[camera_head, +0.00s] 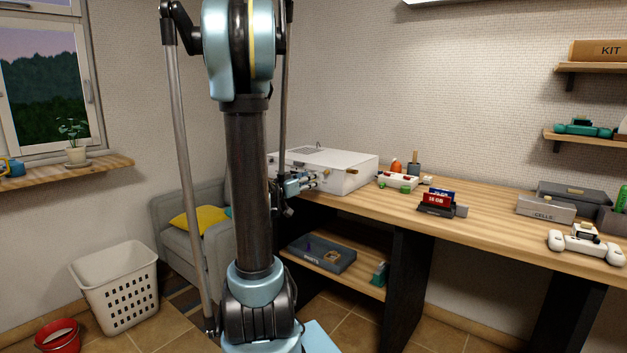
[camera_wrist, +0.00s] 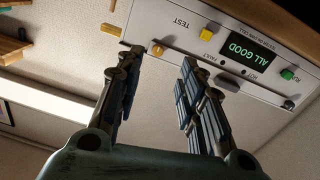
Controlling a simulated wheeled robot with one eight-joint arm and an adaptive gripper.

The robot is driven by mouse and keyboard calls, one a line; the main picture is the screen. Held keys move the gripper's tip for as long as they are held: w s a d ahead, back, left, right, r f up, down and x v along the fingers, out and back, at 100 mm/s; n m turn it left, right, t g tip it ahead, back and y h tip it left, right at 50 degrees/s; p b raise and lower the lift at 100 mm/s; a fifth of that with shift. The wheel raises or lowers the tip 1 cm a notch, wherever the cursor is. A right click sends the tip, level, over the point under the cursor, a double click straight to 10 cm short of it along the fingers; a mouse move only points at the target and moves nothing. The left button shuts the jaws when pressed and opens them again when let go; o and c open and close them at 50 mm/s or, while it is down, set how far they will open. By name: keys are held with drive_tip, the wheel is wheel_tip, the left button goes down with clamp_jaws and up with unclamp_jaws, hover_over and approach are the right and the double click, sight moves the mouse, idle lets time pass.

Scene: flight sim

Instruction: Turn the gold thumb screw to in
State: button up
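The white box (camera_head: 335,168) sits on the wooden desk. In the wrist view its front panel (camera_wrist: 180,12) appears upside down. A round gold knob (camera_wrist: 157,48) sits near the panel's edge, and a gold bar-like piece (camera_wrist: 112,30) sticks out near the corner; I cannot tell for sure which is the thumb screw. My gripper (camera_wrist: 160,58) is open, fingers spread and pointing at the panel. The round knob appears between the fingertips in the picture, with no visible contact. In the head view my gripper (camera_head: 310,181) is in front of the box's front face.
The panel has a yellow button (camera_wrist: 206,34), a green button (camera_wrist: 287,74) and a display (camera_wrist: 249,50) reading ALL GOOD. Right of the box on the desk (camera_head: 485,225) are a small white device (camera_head: 398,180), a card holder (camera_head: 437,203) and a cells box (camera_head: 545,208).

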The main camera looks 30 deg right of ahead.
drive_tip(key=shift+v, duration=1.9)
